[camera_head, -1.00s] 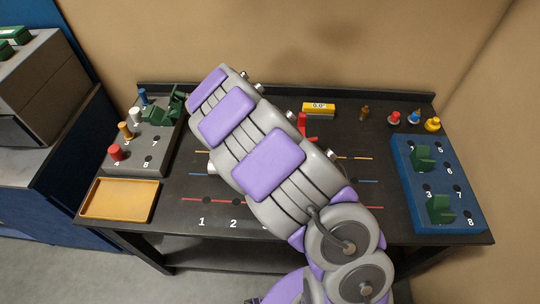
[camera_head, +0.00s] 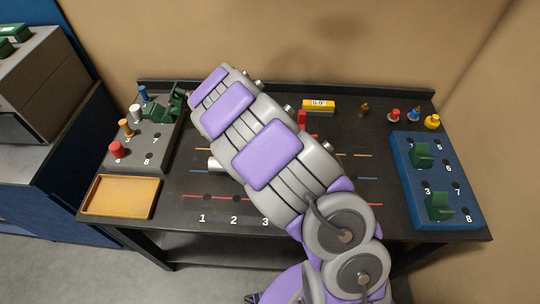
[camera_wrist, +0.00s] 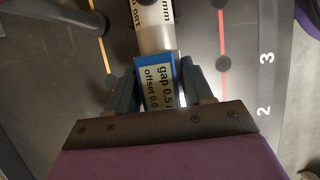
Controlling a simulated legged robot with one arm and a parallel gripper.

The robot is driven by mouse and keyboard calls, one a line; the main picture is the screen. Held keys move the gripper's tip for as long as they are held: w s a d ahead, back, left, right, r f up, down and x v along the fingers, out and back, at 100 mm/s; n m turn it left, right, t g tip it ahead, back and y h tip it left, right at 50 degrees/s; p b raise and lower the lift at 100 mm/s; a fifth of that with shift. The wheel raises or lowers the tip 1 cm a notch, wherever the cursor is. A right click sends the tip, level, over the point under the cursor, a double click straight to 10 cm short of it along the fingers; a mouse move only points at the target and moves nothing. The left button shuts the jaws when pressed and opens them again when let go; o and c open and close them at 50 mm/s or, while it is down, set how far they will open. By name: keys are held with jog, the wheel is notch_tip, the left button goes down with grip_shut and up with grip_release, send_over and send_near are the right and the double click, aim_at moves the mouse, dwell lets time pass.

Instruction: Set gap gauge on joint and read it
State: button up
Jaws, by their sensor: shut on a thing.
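In the wrist view my gripper (camera_wrist: 160,88) is shut on the gap gauge (camera_wrist: 163,72), a blue-edged piece with a pale label. The label reads "gap 0.5" and "offset 0.0", with the line ends cut off or covered. A whitish cylindrical part (camera_wrist: 157,38) lies just beyond the gauge; I cannot tell whether they touch. A white label with "mm" (camera_wrist: 152,12) shows past it. In the head view my arm hides the gripper and gauge; one pale cylinder end (camera_head: 214,163) sticks out left of the arm.
The dark bench (camera_head: 180,215) has coloured lines with numbered dots. A grey peg block (camera_head: 140,163) and a yellow tray (camera_head: 120,196) stand left. A blue block (camera_head: 400,170) with green pieces stands right. A yellow display (camera_head: 318,104) and several small knobs stand at the back.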

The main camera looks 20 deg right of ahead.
jog(key=o, duration=1.2)
jog(key=shift+o, duration=0.2)
jog(key=shift+r, duration=0.1)
